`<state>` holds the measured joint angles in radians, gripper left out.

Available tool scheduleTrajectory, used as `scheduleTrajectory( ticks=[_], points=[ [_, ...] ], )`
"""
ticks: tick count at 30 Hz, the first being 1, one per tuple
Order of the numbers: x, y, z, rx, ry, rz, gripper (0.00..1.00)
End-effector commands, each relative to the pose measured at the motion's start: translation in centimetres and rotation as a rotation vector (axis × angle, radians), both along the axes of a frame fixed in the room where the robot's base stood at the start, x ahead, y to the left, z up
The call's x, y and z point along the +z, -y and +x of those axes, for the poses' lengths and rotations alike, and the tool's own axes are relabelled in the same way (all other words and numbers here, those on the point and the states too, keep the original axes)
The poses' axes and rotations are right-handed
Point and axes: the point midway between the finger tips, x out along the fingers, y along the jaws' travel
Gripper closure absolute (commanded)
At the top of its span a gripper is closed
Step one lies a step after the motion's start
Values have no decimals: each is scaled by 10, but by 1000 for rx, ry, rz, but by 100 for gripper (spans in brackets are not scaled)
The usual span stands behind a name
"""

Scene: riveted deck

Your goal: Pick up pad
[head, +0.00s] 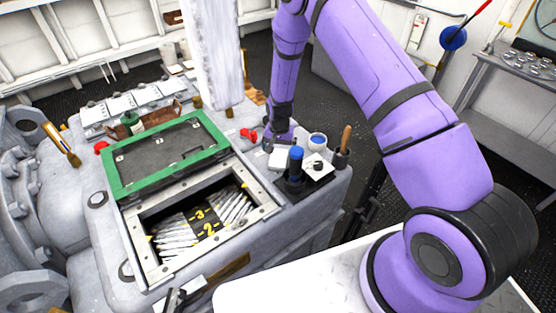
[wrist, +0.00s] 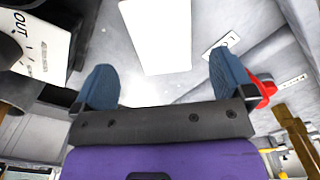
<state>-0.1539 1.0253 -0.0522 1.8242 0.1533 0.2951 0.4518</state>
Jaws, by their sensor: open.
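The pad looks to be the plain white rectangle (wrist: 156,35) in the wrist view, lying on the grey surface beyond and between my fingers. In the head view a white sheet (head: 281,158) just below my wrist seems to be the same pad. My gripper (wrist: 165,68) is open, its two blue fingers spread wide and nothing between them. It hangs over the right part of the grey block, apart from the pad as far as I can tell.
A card marked "OUT" (wrist: 42,42) lies left in the wrist view. A red piece (wrist: 263,91) is close by the right finger. A blue-capped bottle (head: 296,165), a white cup (head: 317,142) and a wooden handle (head: 345,140) crowd the corner. A green-framed lid (head: 165,150) and open bin (head: 152,257) are left.

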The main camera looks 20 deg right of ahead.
Motion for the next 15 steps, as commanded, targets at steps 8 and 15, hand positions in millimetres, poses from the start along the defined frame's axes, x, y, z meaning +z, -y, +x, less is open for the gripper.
scheduleTrajectory(
  ticks=[8, 15],
  points=[
    [-38, -5, -2, 1, -3, 0, 0],
    [-49, -5, -2, 0, -1, 0, 0]
  ],
)
